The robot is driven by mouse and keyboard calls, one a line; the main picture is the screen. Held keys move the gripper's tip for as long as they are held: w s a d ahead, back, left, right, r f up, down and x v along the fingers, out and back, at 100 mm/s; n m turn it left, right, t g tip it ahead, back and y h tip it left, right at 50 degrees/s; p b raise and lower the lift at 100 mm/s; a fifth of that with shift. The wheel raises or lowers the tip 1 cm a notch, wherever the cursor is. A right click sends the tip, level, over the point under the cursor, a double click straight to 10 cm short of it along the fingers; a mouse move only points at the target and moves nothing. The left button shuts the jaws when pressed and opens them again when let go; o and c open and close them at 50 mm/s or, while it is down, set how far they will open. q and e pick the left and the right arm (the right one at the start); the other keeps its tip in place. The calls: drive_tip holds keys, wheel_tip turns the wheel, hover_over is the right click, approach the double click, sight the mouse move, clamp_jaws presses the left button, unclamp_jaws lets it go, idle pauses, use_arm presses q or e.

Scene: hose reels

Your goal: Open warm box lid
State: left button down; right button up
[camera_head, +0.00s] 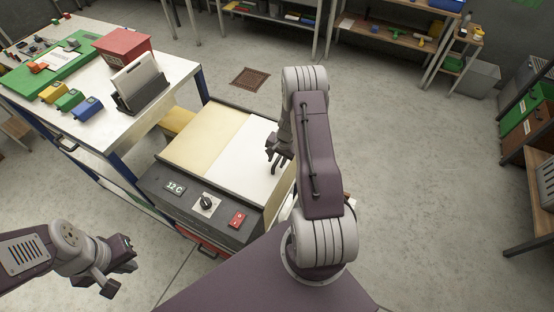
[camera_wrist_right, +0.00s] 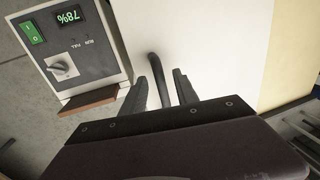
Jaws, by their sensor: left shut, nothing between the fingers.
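The box (camera_head: 212,140) stands in front of me, its top split into a cream panel (camera_head: 205,133) and a white panel (camera_head: 256,157). Its dark front panel carries a 12 C display, a knob and a red switch. No label shows which part is the warm box lid. My right gripper (camera_head: 275,157) is over the white panel. In the right wrist view its two fingers (camera_wrist_right: 160,92) are apart, with a dark bent handle (camera_wrist_right: 156,68) between them; contact cannot be told. My left gripper (camera_head: 119,268) is shut and empty, low at the left, apart from the box.
A control panel (camera_wrist_right: 72,52) with a 78% display, green switch and knob is beside the white surface. A workbench (camera_head: 130,112) with a red box (camera_head: 122,46) and small parts stands left. Shelves line the back and right. The floor (camera_head: 410,170) right of my arm is clear.

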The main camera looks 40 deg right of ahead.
drive_tip(key=shift+c, duration=0.4)
clamp_jaws()
drive_tip(key=shift+w, duration=0.1)
idle(0.8)
